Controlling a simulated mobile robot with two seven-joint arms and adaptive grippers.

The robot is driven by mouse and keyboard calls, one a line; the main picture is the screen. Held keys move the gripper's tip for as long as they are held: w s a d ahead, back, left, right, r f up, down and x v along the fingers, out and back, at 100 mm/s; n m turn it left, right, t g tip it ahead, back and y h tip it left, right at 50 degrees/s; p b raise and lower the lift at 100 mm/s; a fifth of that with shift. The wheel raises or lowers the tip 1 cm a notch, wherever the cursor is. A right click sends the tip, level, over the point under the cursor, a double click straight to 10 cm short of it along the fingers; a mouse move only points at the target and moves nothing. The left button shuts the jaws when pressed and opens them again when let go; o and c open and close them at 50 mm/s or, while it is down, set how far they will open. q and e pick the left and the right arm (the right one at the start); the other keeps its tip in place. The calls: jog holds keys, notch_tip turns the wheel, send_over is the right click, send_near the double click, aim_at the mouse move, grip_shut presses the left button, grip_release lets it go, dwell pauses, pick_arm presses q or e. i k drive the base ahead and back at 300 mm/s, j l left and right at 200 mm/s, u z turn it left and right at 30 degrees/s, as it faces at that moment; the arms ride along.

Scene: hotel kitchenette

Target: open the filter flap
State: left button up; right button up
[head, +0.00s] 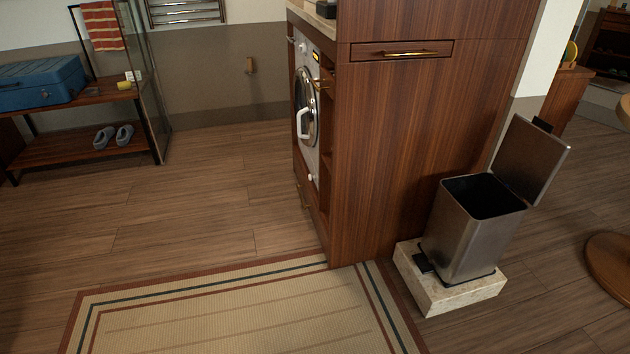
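A white front-loading washing machine (314,60) is built into the wooden cabinet and shows at a steep angle. Its round door (311,92) has a white handle and appears closed. A small round white part (310,178) shows low on the machine's front. I cannot make out clearly which part is the filter flap, or whether it is open or shut. Neither of my grippers is in view.
The wooden cabinet (400,150) has a drawer with a brass handle. An open metal bin (468,235) stands on a stone block (455,298) at its right. A striped rug (240,310) lies in front. The floor (215,190) left of the machine is clear. A bench holds a blue suitcase (40,82).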

aim_at(316, 176)
jog(key=i+j+z, duration=0.1)
jog(key=z, duration=0.25)
jog(key=j+z, duration=0.2)
jog(key=z, duration=0.15)
jog(key=i+j+z, duration=0.1)
jog(key=z, duration=0.25)
jog(key=j+z, duration=0.5)
jog(key=j, duration=0.6)
jog(key=j+z, duration=0.1)
jog(key=j, duration=0.65)
jog(key=k+j, duration=0.1)
jog(key=j, duration=0.65)
jog(key=j+z, duration=0.15)
jog(key=j, duration=0.6)
jog(key=k, duration=0.05)
